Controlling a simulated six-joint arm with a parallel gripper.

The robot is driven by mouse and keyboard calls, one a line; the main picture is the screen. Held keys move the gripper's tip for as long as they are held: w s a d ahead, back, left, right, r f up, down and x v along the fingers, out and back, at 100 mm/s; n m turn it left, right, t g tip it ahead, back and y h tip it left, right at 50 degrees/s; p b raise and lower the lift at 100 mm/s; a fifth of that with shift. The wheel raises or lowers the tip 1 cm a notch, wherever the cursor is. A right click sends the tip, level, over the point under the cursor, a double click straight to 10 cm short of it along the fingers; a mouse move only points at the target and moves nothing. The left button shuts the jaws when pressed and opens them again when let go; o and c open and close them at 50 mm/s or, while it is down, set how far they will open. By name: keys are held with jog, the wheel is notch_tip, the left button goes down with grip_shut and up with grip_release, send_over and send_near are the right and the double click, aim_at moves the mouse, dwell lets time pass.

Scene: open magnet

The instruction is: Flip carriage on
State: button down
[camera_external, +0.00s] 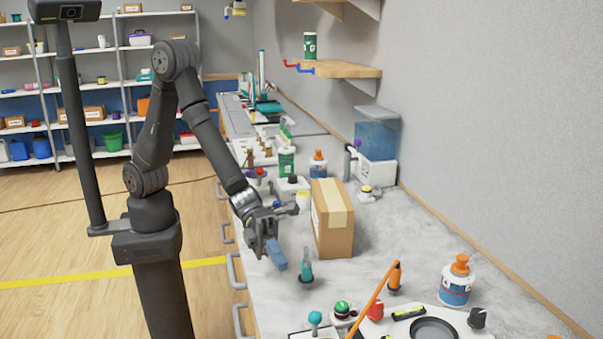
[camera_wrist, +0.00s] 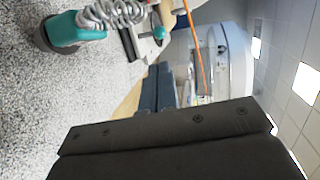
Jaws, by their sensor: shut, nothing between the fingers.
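No label reading carriage is legible, so I cannot tell which control it is. A teal ball-topped lever (camera_external: 315,318) stands on a pale plate at the bottom of the external view; in the wrist view a teal ball (camera_wrist: 160,33) sits on a similar plate. A teal-handled tool (camera_external: 306,268) stands upright on a dark base just right of my gripper (camera_external: 277,257). A teal body with a coiled cord (camera_wrist: 78,27) is at the upper left of the wrist view. My gripper, with blue fingers, is shut and empty above the counter's front edge; its fingers also show in the wrist view (camera_wrist: 158,88).
A cardboard box (camera_external: 332,218) stands behind my gripper. An orange rod (camera_external: 372,302), a red knob (camera_external: 375,311), a black dish (camera_external: 434,329) and a bottle (camera_external: 456,284) are to the right. A large white rounded machine (camera_wrist: 235,65) shows in the wrist view.

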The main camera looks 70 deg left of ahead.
send_near(313, 321)
jog(key=x, duration=0.4)
jog(key=shift+w+d+f, duration=0.25)
jog(key=shift+w+f, duration=0.1)
jog(key=shift+w, duration=0.05)
jog(key=d, duration=0.5)
jog(key=shift+d, duration=0.4)
jog(key=shift+r, duration=0.15)
jog(key=shift+d, duration=0.1)
jog(key=v, duration=1.4)
